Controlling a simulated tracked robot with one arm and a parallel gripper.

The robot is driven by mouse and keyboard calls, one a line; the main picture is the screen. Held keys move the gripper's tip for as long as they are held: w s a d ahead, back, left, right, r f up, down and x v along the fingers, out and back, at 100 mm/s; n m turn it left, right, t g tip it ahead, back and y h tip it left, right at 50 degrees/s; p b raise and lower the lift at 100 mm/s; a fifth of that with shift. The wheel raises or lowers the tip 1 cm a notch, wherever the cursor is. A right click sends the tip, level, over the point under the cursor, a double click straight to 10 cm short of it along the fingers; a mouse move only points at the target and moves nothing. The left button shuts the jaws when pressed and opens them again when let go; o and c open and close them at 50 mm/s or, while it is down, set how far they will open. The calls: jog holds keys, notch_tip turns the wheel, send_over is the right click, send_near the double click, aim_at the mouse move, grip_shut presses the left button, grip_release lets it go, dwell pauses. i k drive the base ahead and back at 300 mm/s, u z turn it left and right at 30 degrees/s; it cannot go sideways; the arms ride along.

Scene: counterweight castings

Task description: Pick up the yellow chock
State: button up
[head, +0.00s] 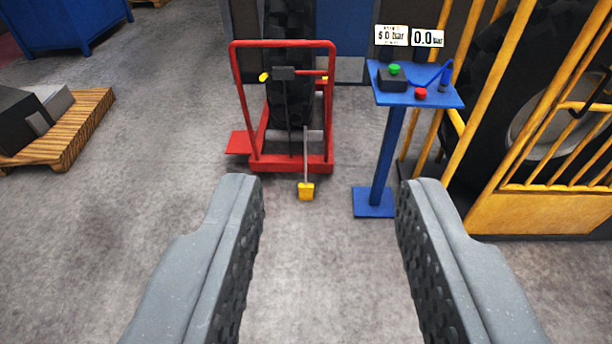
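A small yellow block, which looks like the yellow chock (306,191), is on the grey floor at the front of a red wheeled-looking frame. A thin grey rod runs up from it toward the red frame (292,168). My gripper (332,190) is open and empty, with its two grey padded fingers wide apart. In the picture the yellow block shows between the fingertips, left of the middle, but it lies farther off on the floor. Nothing touches the fingers.
A blue stand (382,160) with buttons and two displays is right of the red frame. A yellow cage (540,212) fills the right side. A wooden pallet (75,125) with dark blocks and a blue bin (65,25) are at left. The floor between is clear.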

aim_at(305, 190)
jog(key=u, duration=0.4)
jog(key=i, duration=2.5)
jog(key=z, duration=0.85)
jog(key=i, duration=0.9)
jog(key=z, duration=0.5)
jog(key=k, duration=0.85)
jog(key=z, duration=0.2)
jog(key=i, duration=0.85)
jog(key=u, duration=0.1)
